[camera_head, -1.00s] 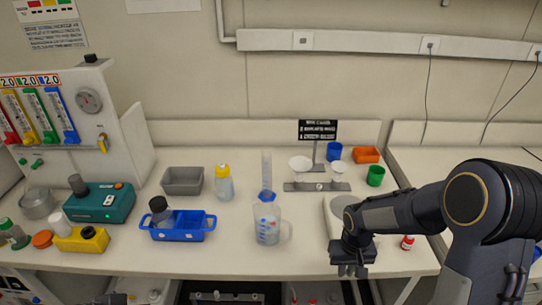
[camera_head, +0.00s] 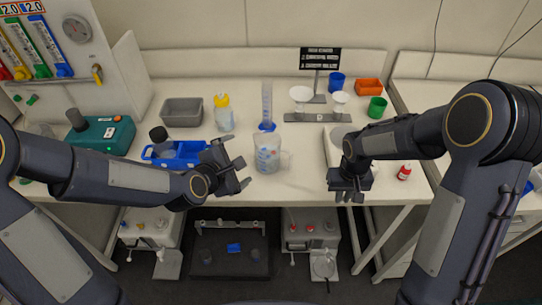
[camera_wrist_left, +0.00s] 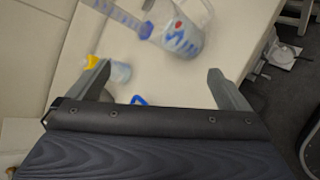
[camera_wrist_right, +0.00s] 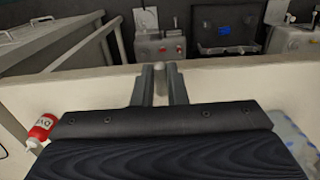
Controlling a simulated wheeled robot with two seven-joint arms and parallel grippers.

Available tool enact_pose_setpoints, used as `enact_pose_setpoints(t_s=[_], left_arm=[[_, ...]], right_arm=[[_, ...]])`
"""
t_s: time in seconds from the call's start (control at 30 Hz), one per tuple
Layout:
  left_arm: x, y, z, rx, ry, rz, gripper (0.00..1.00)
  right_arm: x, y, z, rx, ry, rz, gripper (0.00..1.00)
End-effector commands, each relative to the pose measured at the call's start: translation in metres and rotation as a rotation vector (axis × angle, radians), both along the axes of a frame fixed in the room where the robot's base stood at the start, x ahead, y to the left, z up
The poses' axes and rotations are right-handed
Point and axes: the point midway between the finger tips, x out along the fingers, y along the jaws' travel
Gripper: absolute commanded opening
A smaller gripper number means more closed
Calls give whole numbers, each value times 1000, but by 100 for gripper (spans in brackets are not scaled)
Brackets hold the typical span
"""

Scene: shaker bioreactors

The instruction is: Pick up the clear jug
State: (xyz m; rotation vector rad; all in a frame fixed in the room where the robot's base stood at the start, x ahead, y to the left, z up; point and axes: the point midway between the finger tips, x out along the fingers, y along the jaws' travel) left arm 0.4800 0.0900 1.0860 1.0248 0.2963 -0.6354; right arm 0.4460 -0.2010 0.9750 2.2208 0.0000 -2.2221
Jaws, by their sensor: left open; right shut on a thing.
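The clear jug (camera_head: 267,153) stands upright on the bench, with blue markings and a handle on its right side. It also shows at the top of the left wrist view (camera_wrist_left: 183,34). My left gripper (camera_head: 243,172) is open and empty, just left of the jug and apart from it. In the left wrist view the jug lies beyond the open fingers (camera_wrist_left: 163,82). My right gripper (camera_head: 349,196) is at the bench front, right of the jug. In the right wrist view its fingers (camera_wrist_right: 160,72) are shut on a small pale rod-like thing (camera_wrist_right: 160,80).
A measuring cylinder (camera_head: 267,105) with a blue base stands close behind the jug. A yellow-capped bottle (camera_head: 223,116) and a blue tray (camera_head: 170,163) are left of it. A balance-like stand (camera_head: 312,117) is behind right.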

Motion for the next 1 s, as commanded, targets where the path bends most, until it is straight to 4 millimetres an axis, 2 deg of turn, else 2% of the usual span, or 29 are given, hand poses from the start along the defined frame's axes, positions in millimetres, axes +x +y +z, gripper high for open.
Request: enact_pose_setpoints(t_s=[0.03,0.2,0.43,0.67,1.0], left_arm=[[6,-10,-15,-91,27,58,99],[20,-35,-49,-418,84,292,99],[23,-50,-84,-743,133,534,99],[29,-55,-97,-856,141,621,99],[77,-66,-118,-857,140,621,99]], right_arm=[[0,0,0,0,0,0,0],[0,0,-1,0,0,0,0],[0,0,-2,0,0,0,0],[0,0,-2,0,0,0,0],[0,0,-2,0,0,0,0]])
